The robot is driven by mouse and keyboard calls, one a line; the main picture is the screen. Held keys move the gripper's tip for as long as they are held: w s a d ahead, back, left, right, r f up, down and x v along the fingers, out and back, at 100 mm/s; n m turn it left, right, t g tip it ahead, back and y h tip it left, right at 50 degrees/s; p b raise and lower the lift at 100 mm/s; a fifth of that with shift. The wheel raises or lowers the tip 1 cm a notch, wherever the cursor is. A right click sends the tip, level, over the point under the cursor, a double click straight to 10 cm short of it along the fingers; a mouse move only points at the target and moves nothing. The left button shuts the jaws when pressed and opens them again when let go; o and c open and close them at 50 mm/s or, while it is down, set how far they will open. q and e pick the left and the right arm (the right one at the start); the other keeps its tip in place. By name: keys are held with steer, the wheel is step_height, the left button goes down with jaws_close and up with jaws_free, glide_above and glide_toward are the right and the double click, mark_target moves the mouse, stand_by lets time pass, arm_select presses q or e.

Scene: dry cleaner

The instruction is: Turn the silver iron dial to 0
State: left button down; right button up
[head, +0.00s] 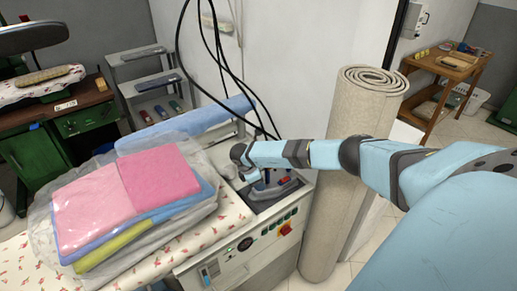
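My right arm comes in from the right. Its gripper (250,174) is low over the metal rest at the right end of the ironing table (235,215). The iron (277,189), grey with a small red part, sits on this rest just beside and below the gripper. The wrist and forearm cover much of the iron. I cannot make out its dial or the dial's setting. The fingers are small and partly hidden, so I cannot tell whether they are open, shut or touching the iron. My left gripper is not in view.
Folded pink, blue and yellow-green laundry in clear plastic (125,195) lies on the table, left of the gripper. A light-blue roll (185,124) lies behind it. Black cables (222,60) hang above the iron. A rolled beige carpet (335,215) stands close on the right, beneath my arm.

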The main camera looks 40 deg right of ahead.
steer(key=c, duration=0.5)
steer(key=shift+n, duration=0.3)
steer(key=shift+n+t, duration=0.5)
steer(key=shift+n, duration=0.5)
steer(key=shift+s+n+t+h+b, duration=0.1)
steer(key=shift+n+t+h+b, duration=0.35)
steer(key=shift+n, duration=0.75)
steer(key=n+t+b, duration=0.1)
steer(key=n, duration=0.1)
steer(key=shift+f+n, duration=0.1)
steer(key=shift+n, duration=0.3)
steer(key=shift+n+t+y+b, duration=0.3)
steer(key=shift+n+b, duration=0.2)
steer(key=shift+n, duration=0.2)
